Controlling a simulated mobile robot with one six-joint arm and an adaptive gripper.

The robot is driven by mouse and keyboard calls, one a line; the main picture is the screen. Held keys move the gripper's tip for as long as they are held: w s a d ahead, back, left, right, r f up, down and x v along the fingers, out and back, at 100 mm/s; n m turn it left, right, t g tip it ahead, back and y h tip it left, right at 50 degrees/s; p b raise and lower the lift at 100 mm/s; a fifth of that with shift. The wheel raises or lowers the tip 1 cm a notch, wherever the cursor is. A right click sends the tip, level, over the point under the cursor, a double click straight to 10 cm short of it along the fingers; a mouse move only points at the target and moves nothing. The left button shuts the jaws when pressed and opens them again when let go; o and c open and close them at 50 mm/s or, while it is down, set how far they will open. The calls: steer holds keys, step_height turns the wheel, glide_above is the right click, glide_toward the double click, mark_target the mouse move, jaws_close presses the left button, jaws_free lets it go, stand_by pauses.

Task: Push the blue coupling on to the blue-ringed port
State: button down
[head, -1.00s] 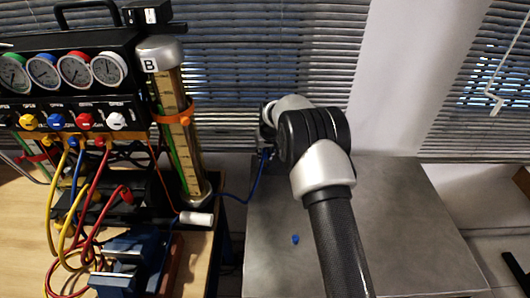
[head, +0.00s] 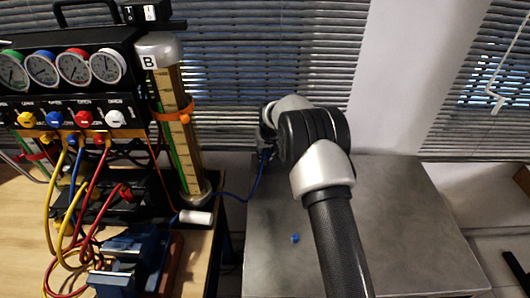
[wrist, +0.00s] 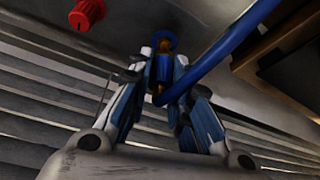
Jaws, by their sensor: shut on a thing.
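My gripper (wrist: 162,66) is shut on the blue coupling (wrist: 161,72), which shows between its fingertips in the wrist view. The blue hose (wrist: 215,62) bends from below the coupling and runs to the upper right, across the right finger. A blue ring with a brass-coloured part (wrist: 163,42) is just beyond the fingertips, in line with the coupling. I cannot tell whether it is the port's ring, or whether coupling and port touch. In the head view, my arm hides most of the gripper (head: 266,150); the blue hose (head: 248,192) reaches it from the left.
A red knob (wrist: 86,14) is left of the fingertips. A gauge panel (head: 65,70), a tall column marked B (head: 176,130) and tangled hoses (head: 75,225) stand at left. A small blue piece (head: 295,239) lies on the grey table (head: 400,230), which is otherwise mostly clear.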

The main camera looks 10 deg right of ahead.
steer(key=shift+f+b, duration=0.4)
steer(key=shift+f, duration=0.3)
steer(key=shift+f, duration=0.25)
stand_by(0.3)
steer(key=c, duration=1.6)
jaws_free()
steer(key=shift+c, duration=0.2)
steer(key=shift+o, duration=0.3)
steer(key=o, duration=0.5)
